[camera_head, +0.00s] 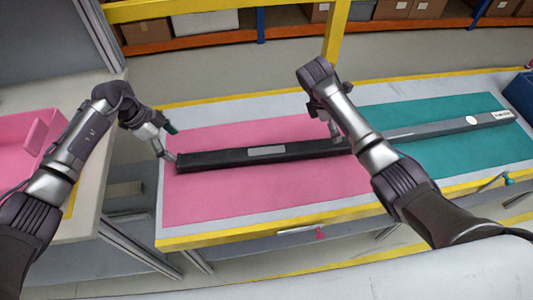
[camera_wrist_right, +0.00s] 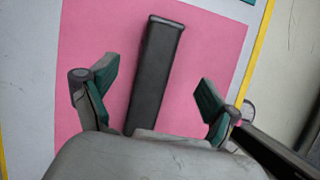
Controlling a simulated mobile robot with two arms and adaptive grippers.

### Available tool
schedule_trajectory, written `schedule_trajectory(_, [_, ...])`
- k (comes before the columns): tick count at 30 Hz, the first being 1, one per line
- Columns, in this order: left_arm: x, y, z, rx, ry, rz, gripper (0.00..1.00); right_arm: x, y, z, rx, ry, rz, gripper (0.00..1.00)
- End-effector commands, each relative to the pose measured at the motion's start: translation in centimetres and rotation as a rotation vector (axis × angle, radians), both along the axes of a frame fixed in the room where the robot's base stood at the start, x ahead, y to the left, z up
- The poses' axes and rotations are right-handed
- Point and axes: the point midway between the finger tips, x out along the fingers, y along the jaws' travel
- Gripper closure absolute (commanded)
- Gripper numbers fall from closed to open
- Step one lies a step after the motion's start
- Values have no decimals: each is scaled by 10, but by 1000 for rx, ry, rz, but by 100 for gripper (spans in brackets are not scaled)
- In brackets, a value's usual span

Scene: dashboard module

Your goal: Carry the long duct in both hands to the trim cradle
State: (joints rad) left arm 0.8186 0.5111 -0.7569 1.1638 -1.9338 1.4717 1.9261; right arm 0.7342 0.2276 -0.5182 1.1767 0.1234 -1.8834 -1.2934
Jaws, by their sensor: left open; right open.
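The long duct, a black bar with a grey label (camera_head: 220,158), lies flat on the pink mat. My left gripper (camera_head: 167,144) is open at the duct's left end; I cannot tell whether it touches. My right gripper (camera_head: 335,130) is over the duct's right part, partly hidden by its own arm. In the right wrist view its open fingers (camera_wrist_right: 150,95) stand apart on either side of the duct (camera_wrist_right: 158,70), whose near part is hidden by the gripper body. A long grey piece with white labels (camera_head: 440,127), likely the trim cradle, lies on the teal mat in line with the duct.
The mats lie on a light table with yellow edges (camera_head: 215,240). A pink bin (camera_head: 18,150) stands on a bench at the left. A dark blue bin (camera_head: 520,92) is at the far right. A yellow post (camera_head: 335,35) and shelves with boxes (camera_head: 205,22) stand behind.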

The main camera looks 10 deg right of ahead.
Motion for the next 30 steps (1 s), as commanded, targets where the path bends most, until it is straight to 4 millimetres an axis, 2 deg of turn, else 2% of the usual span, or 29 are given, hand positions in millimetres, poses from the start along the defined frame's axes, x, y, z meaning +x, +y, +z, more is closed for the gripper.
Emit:
schedule_trajectory(1, [-1,-5,-11,0,5,-1,12,-1,-5,-11,-1,3,-2,12])
schedule_trajectory(9, [-1,-25,-59,-1,3,0,12,0,-25,-59,0,2,-3,12])
schedule_trajectory(15, [0,-36,-84,-1,1,1,12,0,-35,-84,0,0,-2,12])
schedule_trajectory(21, [0,-39,-94,0,0,-1,12,0,-39,-94,0,0,-1,12])
schedule_trajectory(29, [0,-39,-95,0,0,-1,12,0,-39,-95,0,0,-1,12])
schedule_trajectory(30, [0,-39,-95,0,0,-1,16,0,-39,-95,0,-1,-1,16])
